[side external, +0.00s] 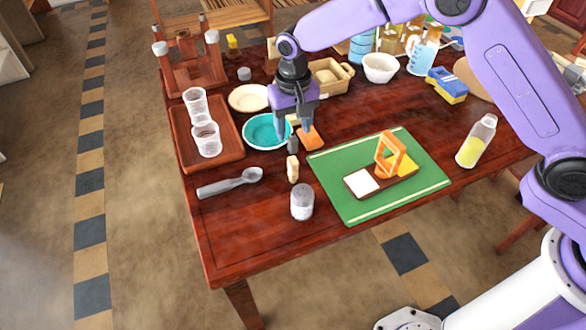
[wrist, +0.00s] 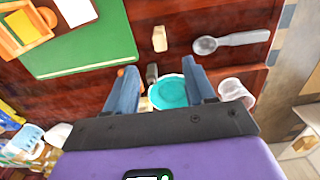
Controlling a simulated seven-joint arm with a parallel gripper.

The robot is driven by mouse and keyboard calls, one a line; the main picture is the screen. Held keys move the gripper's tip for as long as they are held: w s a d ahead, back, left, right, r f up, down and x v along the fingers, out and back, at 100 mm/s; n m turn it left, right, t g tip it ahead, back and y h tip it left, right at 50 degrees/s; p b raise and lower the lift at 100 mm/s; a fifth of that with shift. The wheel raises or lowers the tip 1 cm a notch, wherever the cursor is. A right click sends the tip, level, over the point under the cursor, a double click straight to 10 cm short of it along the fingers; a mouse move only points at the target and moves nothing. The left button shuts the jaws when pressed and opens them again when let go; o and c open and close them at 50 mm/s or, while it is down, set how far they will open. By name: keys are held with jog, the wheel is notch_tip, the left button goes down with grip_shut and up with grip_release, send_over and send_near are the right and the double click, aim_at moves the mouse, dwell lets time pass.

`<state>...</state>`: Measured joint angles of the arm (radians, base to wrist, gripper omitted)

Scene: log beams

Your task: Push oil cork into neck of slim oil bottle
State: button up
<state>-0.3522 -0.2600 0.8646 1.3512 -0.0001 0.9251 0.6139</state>
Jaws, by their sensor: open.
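My gripper (side external: 293,132) is low over the table beside the teal bowl, its fingers apart and pointing down. In the wrist view my gripper (wrist: 160,78) has two blue-grey fingers spread, with nothing clearly held. A small grey upright piece (side external: 293,145) stands just below the fingers; it shows between them in the wrist view (wrist: 152,73). A beige piece (side external: 292,168) is just in front of it. I cannot tell which small piece is the oil cork. A clear bottle with yellow liquid (side external: 476,140) stands at the right; whether it is the slim oil bottle is unclear.
The teal bowl (side external: 263,131) is left of my gripper, an orange block (side external: 311,137) right. A green mat (side external: 345,203) holds a board and orange frame. Bottles crowd the back.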

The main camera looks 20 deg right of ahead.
aim_at(293, 160)
notch_tip(293, 160, down, 9)
jog(key=shift+r, duration=0.1)
jog(key=shift+w+f, duration=0.15)
jog(key=shift+f, duration=1.35)
jog(key=shift+w+f, duration=0.1)
jog(key=shift+f, duration=1.4)
grip_shut()
